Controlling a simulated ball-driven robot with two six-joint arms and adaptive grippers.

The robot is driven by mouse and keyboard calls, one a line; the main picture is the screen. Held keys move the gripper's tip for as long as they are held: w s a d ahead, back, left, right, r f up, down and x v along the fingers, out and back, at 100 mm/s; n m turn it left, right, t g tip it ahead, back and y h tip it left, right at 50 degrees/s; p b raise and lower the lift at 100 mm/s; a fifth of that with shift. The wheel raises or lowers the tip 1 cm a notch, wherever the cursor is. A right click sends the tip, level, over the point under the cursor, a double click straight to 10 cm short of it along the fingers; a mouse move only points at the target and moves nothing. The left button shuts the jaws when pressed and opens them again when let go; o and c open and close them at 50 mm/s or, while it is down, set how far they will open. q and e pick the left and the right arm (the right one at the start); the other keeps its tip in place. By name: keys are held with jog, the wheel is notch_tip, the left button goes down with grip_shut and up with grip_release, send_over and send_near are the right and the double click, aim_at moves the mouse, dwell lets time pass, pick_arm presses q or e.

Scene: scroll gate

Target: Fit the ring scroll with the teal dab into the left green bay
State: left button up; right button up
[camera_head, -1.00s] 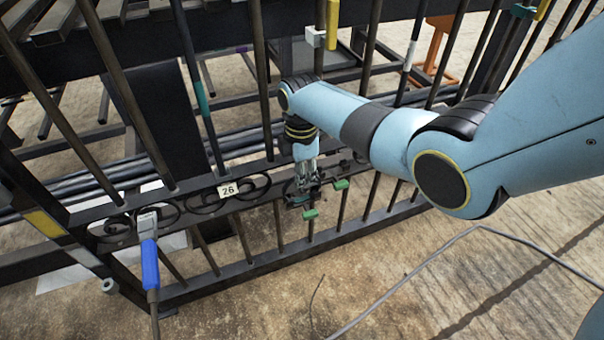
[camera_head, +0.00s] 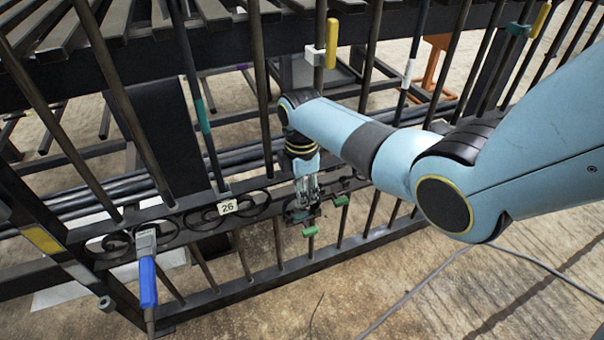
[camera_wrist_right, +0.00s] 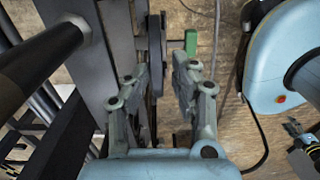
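My right gripper (camera_head: 304,200) points down at the gate's lower scrollwork rail, beside two green tabs, one to its right (camera_head: 341,201) and one just below it (camera_head: 310,231). Dark metal shows at its fingertips. In the right wrist view, the two fingers (camera_wrist_right: 168,85) stand a little apart around or beside a dark edge-on piece (camera_wrist_right: 155,50). I cannot tell whether they grip it. A green tab (camera_wrist_right: 191,42) shows just beyond the right finger. The teal dab on the ring scroll cannot be made out; the arm and fingers cover much of this spot.
A white plate marked 26 (camera_head: 227,206) sits on the scrollwork rail. A blue-handled tool (camera_head: 148,283) with a grey head is at the rail's left part. Upright bars, one with a teal sleeve (camera_head: 203,118), flank my arm. A cable (camera_head: 420,285) lies on the open floor.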

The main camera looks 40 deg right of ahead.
notch_tip(320, 180, up, 11)
dwell(0.3)
jog(key=shift+w+r, duration=0.1)
jog(key=s+f+m+p, duration=0.1)
jog(key=s+f+m, duration=0.4)
jog(key=s+f, duration=0.5)
jog(key=s+f+m+p, duration=0.2)
jog(key=s+f+m, duration=0.3)
jog(key=s+f, duration=0.6)
jog(key=s+f+m+h+p, duration=0.1)
jog(key=s+f+m, duration=0.3)
jog(key=s, duration=2.4)
notch_tip(320, 180, down, 6)
jog(key=shift+s+f+m+t, duration=0.15)
jog(key=shift+s+m+t, duration=0.15)
jog(key=shift+m, duration=0.1)
